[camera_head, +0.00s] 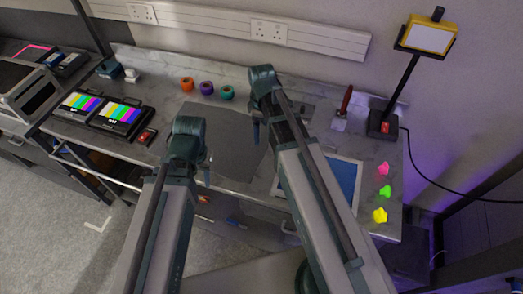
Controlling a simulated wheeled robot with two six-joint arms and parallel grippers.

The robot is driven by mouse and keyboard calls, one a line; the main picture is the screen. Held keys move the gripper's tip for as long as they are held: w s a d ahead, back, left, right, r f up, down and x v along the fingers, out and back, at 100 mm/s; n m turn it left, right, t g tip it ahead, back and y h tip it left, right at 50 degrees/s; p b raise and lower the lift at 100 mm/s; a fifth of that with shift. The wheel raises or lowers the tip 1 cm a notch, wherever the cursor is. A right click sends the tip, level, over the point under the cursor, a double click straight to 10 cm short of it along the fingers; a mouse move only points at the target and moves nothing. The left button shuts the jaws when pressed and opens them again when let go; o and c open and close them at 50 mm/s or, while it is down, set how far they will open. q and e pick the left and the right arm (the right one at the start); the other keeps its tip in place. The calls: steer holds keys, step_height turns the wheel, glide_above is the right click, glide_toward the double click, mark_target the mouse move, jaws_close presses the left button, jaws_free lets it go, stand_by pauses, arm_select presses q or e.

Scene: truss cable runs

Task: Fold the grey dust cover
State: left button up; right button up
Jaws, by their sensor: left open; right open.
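The grey dust cover (232,142) is a dark grey sheet lying flat on the bench top, in the middle of the head view. Its lower left part is hidden by my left arm and its right part by my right arm. My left gripper (207,172) points down at the cover's left side, open. My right gripper (256,132) points down over the cover's right part, open. Both grippers are small and partly hidden by my wrists. I cannot tell whether either touches the cloth.
Orange, purple and green rolls (207,88) stand behind the cover. Two colour-bar monitors (122,115) lie to the left. The bench's front edge is close.

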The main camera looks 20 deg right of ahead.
mark_target(261, 149)
step_height(261, 149, down, 9)
steer(key=b, duration=0.8)
steer(key=shift+r, duration=0.1)
jaws_close()
stand_by(0.5)
